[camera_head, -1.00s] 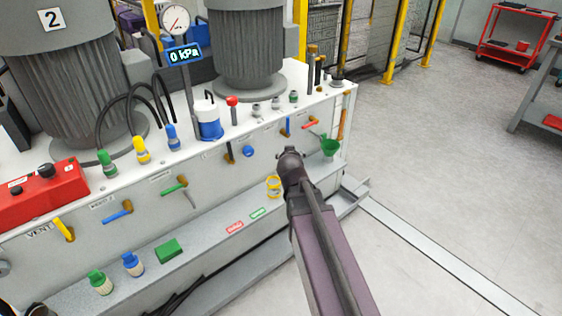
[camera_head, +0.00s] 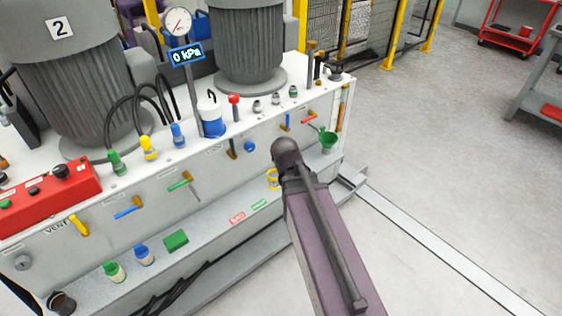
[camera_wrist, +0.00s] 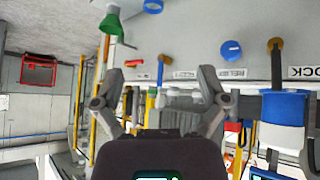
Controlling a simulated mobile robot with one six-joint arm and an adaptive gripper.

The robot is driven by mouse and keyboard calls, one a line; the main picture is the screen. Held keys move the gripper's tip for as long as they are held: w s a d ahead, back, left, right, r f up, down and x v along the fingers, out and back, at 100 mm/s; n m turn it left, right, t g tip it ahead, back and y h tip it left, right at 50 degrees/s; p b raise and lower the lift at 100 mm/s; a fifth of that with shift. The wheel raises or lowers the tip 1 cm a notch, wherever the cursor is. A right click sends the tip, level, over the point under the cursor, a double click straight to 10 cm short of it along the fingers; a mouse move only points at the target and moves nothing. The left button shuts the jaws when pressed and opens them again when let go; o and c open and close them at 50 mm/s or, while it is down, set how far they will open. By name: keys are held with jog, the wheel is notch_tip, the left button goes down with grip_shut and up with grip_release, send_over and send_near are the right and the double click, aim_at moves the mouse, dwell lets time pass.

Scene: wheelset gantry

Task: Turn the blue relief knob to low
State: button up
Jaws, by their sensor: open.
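The blue relief knob (camera_head: 250,146) is a round knob on the front face of the white machine, to the left of the end of my arm in the head view. In the wrist view, which looks upside down, the knob (camera_wrist: 231,50) shows a pale mark across its face, and its label lies beside it. My gripper (camera_wrist: 161,72) is open and empty, with its fingers spread. The knob is beyond the right finger and apart from it. In the head view my own arm hides the fingers.
An orange-brown valve with a dark handle (camera_head: 233,150) is left of the knob. Blue and red levers (camera_head: 309,118) and a green funnel (camera_head: 328,138) are to the right. A lower ledge (camera_head: 205,237) juts out below. Open floor (camera_head: 440,150) lies at the right.

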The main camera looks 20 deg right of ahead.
jog(key=s+a+r+n+g+y+p, duration=0.1)
jog(key=s+a+r+g+p, duration=0.3)
jog(key=s+p, duration=0.3)
jog(key=shift+s+a+r+y, duration=0.25)
jog(key=shift+a+y, duration=0.1)
jog(key=shift+y, duration=0.05)
dwell(0.3)
jog(key=shift+p, duration=0.3)
jog(key=s+a+r+n+g+y+p, duration=0.1)
jog(key=s+a+r+g+p, duration=0.2)
jog(key=s+r+p, duration=0.2)
jog(key=shift+s+a+n, duration=0.25)
jog(key=shift+s+n, duration=0.15)
jog(key=shift+s, duration=0.1)
